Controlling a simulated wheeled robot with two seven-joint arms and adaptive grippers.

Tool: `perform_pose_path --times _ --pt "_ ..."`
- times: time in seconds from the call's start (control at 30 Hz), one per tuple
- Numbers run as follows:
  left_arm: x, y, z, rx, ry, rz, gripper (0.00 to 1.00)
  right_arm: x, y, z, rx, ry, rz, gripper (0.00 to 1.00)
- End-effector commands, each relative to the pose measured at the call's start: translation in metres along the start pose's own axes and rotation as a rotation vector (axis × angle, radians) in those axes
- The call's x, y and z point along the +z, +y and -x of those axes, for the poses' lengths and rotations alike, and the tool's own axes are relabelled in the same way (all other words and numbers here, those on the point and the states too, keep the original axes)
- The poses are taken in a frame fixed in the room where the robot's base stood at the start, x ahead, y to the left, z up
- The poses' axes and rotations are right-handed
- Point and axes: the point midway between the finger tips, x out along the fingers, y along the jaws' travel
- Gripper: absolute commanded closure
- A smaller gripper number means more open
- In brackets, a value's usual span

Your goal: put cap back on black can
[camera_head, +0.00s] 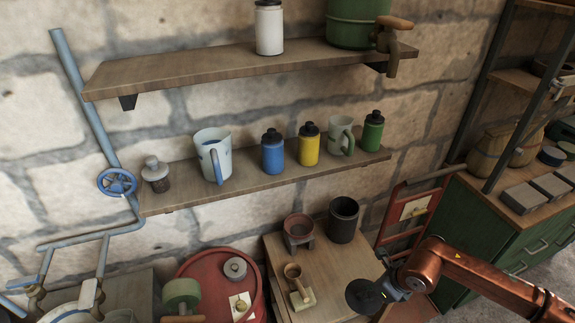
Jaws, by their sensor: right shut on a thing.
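The black can (343,220) stands upright and open-topped at the back of the low wooden table. My right gripper (388,291) comes in from the lower right and is shut on a round black cap (363,297). It holds the cap near the table's front right part, in front of the can and apart from it. Whether the cap touches the table cannot be told. My left gripper is not in view.
On the wooden table (342,279), a small reddish pot (298,229) stands left of the can, with a wooden cup on a stand (297,283) in front. A red drum (213,267) is further left. A shelf with several bottles (272,151) hangs above.

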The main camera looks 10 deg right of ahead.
Motion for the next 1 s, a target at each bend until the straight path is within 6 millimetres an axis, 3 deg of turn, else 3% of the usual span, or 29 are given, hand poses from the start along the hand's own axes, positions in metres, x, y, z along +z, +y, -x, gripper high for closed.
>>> perform_pose_path --times 0.27,0.63,1.0 --pt "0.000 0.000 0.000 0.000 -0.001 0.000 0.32 0.012 0.009 -0.016 0.112 -0.005 0.259 1.00" --pt "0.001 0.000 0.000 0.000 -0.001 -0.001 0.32 0.042 0.046 -0.038 0.379 -0.006 0.912 1.00" --pt "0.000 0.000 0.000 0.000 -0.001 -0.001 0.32 0.072 0.081 -0.037 0.656 -0.003 1.590 1.00"
